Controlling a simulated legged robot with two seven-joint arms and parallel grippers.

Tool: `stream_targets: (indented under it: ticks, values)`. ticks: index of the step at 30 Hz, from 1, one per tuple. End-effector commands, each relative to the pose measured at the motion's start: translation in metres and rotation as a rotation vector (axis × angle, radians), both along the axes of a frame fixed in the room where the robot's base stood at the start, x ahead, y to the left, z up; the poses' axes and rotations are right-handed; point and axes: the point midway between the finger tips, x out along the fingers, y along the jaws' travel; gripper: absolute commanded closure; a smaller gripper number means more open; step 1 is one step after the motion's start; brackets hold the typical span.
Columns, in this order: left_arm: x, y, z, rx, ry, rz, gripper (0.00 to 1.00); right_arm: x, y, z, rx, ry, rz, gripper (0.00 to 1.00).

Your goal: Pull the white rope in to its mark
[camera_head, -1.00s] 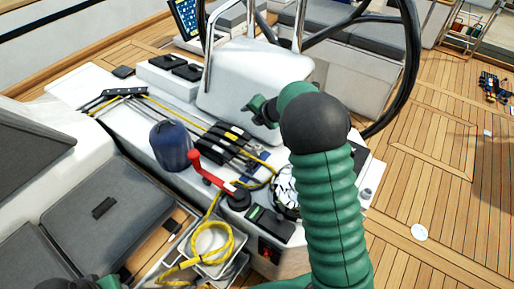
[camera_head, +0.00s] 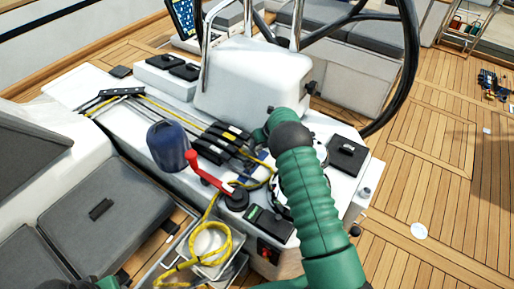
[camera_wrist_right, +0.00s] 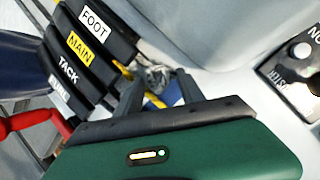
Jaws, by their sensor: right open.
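A pale, whitish coil (camera_head: 283,197) shows beside my right forearm in the head view, mostly hidden by it. I cannot tell whether it is the white rope or part of a winch, and I make out no mark. My right gripper (camera_wrist_right: 158,88) is open over the console beside the rope clutches (camera_wrist_right: 92,48), labelled FOOT, MAIN and TACK. Between its fingers show a grey-white shape, a yellow line and something blue; no grip on them shows. Only a sliver of my left arm shows at the bottom left.
A winch with a red handle (camera_head: 205,175) stands in front of the clutches, with yellow rope (camera_head: 212,212) running to a coil in a tray. The steering wheel (camera_head: 408,70) is behind; a black box (camera_head: 346,155) is on the right.

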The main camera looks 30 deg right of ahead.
Motion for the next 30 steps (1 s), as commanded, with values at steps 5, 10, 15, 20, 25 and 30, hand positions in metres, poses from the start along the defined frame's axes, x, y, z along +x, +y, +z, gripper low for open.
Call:
stream_targets:
  ticks: [5,10,15,20,25,30]
  values:
    - [0.0,0.0,-0.002,0.0,0.0,0.0,0.64,0.009,0.001,-0.02,-0.002,0.001,-0.001,0.54]
    - [0.0,0.0,-0.002,0.0,0.0,0.0,0.64,0.011,0.003,-0.022,-0.002,-0.001,-0.001,0.54]
    - [0.0,0.0,-0.002,0.0,0.0,0.0,0.64,0.011,0.002,-0.022,-0.001,-0.001,-0.001,0.61]
    - [0.0,0.0,-0.002,0.0,0.0,0.0,0.64,0.011,0.002,-0.022,-0.001,-0.001,-0.001,0.82]
    - [0.0,0.0,-0.002,0.0,0.0,0.0,0.64,0.011,0.002,-0.022,0.0,0.0,-0.001,1.0]
    - [0.0,0.0,-0.002,0.0,0.0,0.0,0.64,0.01,0.002,-0.022,0.0,0.0,-0.001,1.0]
